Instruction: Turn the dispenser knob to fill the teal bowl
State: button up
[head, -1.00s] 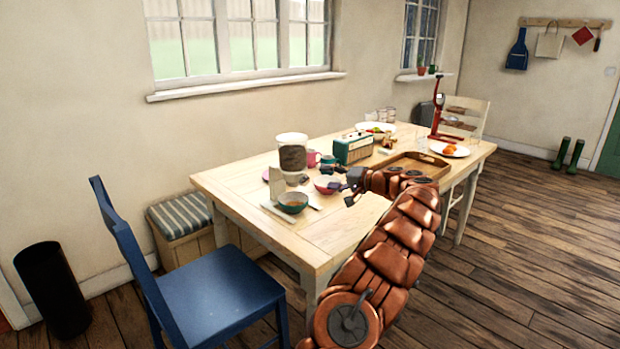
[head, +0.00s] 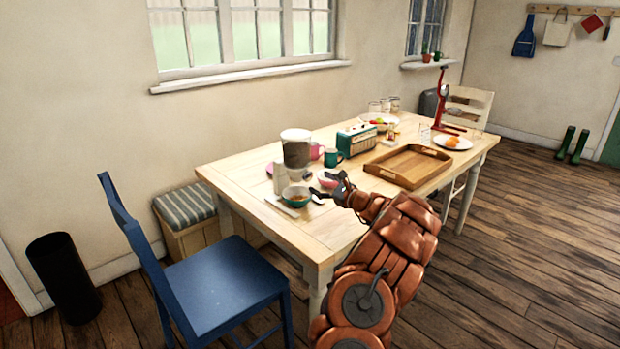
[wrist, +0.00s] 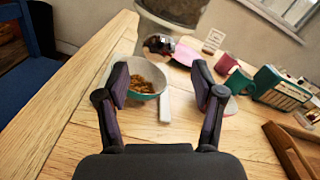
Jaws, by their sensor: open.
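The dispenser (head: 296,152), with a clear hopper and dark contents, stands on the table's near-left part. Its lower part shows at the top of the wrist view (wrist: 175,10), with a shiny rounded part, seemingly the knob (wrist: 158,44), below it. The teal bowl (head: 297,202) sits at the dispenser's foot. In the wrist view the teal bowl (wrist: 146,92) holds brown pieces. My gripper (head: 323,186) is open and empty, just right of the bowl. In the wrist view my gripper (wrist: 159,78) has its fingers spread, with bowl and knob seen between them, apart from both.
A wooden tray (head: 408,182) lies to the right. A blue chair (head: 215,285) stands at the table's left end. The table's front-left corner is clear.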

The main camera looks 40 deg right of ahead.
aim_at(310, 178)
jog(key=shift+w+a+p, duration=0.1)
jog(key=shift+w+p, duration=0.2)
jog(key=shift+w, duration=2.6)
jog(key=c, duration=1.2)
